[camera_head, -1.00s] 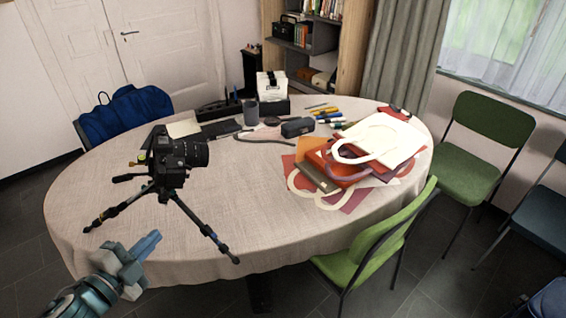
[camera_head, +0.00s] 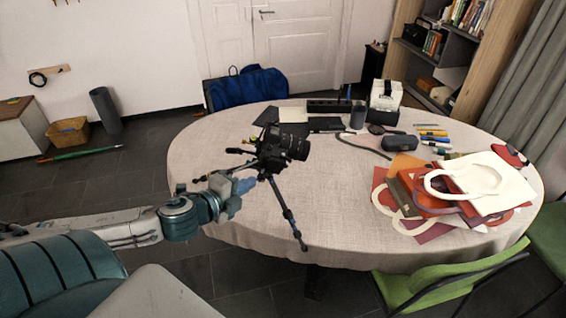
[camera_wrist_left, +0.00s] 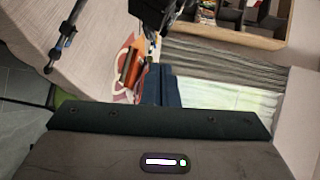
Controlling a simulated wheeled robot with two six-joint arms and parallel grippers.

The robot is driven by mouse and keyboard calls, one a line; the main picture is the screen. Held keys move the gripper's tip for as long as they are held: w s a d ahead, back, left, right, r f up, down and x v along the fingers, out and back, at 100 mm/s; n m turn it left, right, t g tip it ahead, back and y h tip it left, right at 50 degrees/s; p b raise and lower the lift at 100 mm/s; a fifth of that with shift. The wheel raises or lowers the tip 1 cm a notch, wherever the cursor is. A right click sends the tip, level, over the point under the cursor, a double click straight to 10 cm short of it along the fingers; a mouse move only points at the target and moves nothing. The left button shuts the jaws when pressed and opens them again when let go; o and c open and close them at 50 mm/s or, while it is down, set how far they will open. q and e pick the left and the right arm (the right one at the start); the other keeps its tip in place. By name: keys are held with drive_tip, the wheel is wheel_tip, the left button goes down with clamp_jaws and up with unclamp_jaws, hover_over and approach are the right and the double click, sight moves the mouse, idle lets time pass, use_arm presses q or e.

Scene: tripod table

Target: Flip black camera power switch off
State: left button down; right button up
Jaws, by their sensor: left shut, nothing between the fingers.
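The black camera (camera_head: 282,146) is mounted on a small black tripod (camera_head: 287,213) at the left part of the table. Its lens points right. The power switch is too small to make out. My left gripper (camera_head: 245,186) is shut and empty, just left of and a little lower than the camera, by the tripod. I cannot tell whether it touches the tripod. In the left wrist view the closed blue fingers (camera_wrist_left: 161,87) point toward the dark underside of the camera (camera_wrist_left: 153,14), and a tripod leg (camera_wrist_left: 66,35) shows at the left. My right gripper is not in view.
The round table (camera_head: 340,220) has a beige cloth, clear in front of the camera. Tote bags (camera_head: 486,180) are piled at the right. A pencil case (camera_head: 400,142), cup and markers stand behind. A green chair (camera_head: 445,285) is at the front right.

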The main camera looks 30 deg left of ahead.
use_arm(q)
drive_tip(key=b, duration=0.3)
approach(290, 160)
drive_tip(key=p+x, duration=0.2)
drive_tip(key=x, duration=0.4)
drive_tip(key=shift+w+p, duration=0.2)
drive_tip(key=shift+p, duration=0.2)
drive_tip(key=shift+s, duration=0.1)
